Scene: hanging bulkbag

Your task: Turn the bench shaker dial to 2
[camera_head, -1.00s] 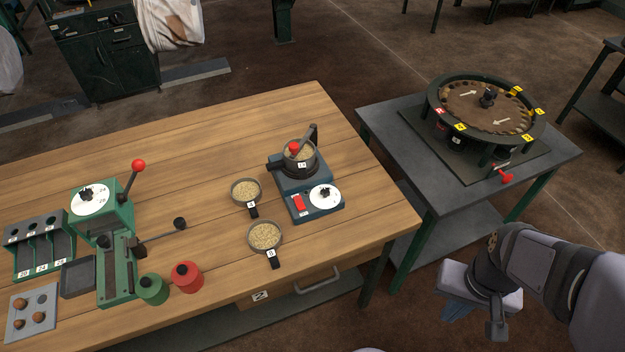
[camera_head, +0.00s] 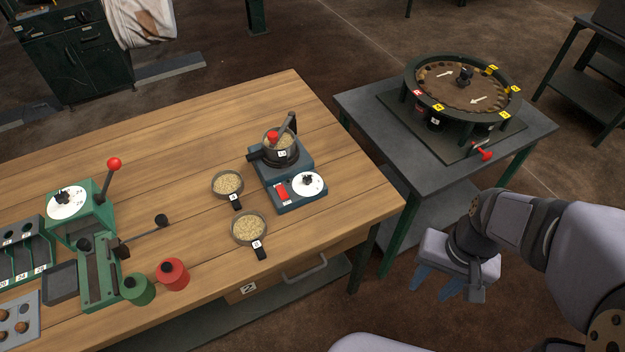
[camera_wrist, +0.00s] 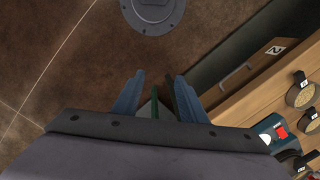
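The bench shaker (camera_head: 284,178) is a blue-grey unit on the right part of the wooden bench. The dial's markings are too small to read. My gripper (camera_head: 437,283) hangs to the right of the bench, below its top, pointing down with blue fingers apart and empty. In the wrist view, my gripper (camera_wrist: 155,95) has its fingers spread, and the shaker (camera_wrist: 273,128) shows at the lower right.
Two sieves of grain (camera_head: 248,228) (camera_head: 228,184) stand left of the shaker. A green press (camera_head: 90,230) and green and red pots (camera_head: 172,273) are further left. A grey table (camera_head: 375,112) with a round turntable (camera_head: 462,88) stands at the right. Floor is clear below my gripper.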

